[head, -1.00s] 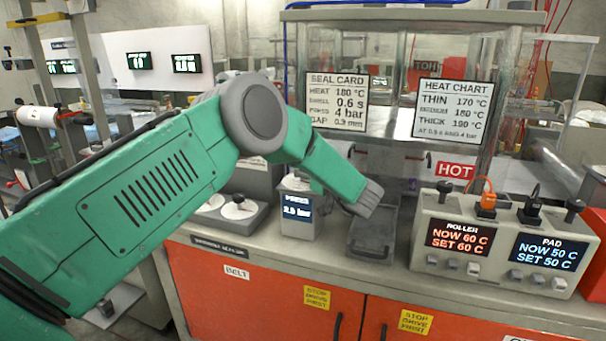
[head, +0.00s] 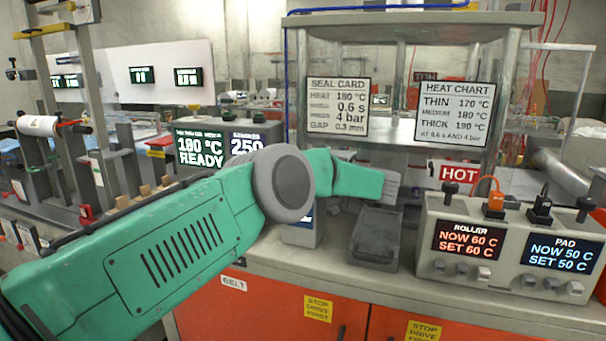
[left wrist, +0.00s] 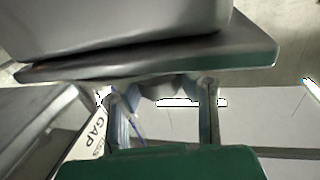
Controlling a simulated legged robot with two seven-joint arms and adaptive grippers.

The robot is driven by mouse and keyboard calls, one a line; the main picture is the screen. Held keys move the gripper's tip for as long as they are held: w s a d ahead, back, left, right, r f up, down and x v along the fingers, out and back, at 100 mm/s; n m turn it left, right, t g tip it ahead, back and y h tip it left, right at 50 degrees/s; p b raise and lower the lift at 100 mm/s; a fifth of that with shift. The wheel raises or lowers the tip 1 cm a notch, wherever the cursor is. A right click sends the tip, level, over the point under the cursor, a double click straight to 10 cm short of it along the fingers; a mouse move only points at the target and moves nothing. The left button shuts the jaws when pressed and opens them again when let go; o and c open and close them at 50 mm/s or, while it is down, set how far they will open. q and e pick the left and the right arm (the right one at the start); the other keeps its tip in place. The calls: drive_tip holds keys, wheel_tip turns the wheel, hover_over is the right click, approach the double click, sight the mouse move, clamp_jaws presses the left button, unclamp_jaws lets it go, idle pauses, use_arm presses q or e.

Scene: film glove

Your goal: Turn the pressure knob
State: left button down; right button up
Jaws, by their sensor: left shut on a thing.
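The grey pressure unit (head: 302,232) stands on the bench behind my left arm. My arm covers its top and most of its display, so I cannot see its knob. My left gripper (head: 392,186) is to the right of that unit, above a dark grey tray (head: 375,243). In the left wrist view my left gripper (left wrist: 165,90) has its two finger links either side of a gap, against a broad grey part (left wrist: 150,60). It is shut on this grey part, whose identity I cannot tell. My right gripper is not in view.
A roller and pad heater box (head: 508,245) stands at right with cords on top. A clear-walled cabinet (head: 415,18) with the seal card (head: 337,105) and heat chart (head: 455,112) is behind. A 180 °C display (head: 200,150) stands behind my arm.

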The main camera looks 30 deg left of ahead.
use_arm(q)
drive_tip(key=shift+r, duration=0.2)
drive_tip(key=c, duration=1.3)
unclamp_jaws()
drive_tip(key=shift+w, duration=0.1)
drive_tip(key=shift+o, duration=1)
drive_tip(key=shift+w+d+f, duration=0.1)
drive_tip(key=shift+f, duration=0.05)
drive_tip(key=shift+d, duration=0.25)
drive_tip(key=d, duration=0.7)
drive_tip(key=shift+w, duration=0.25)
drive_tip(key=shift+f, duration=0.1)
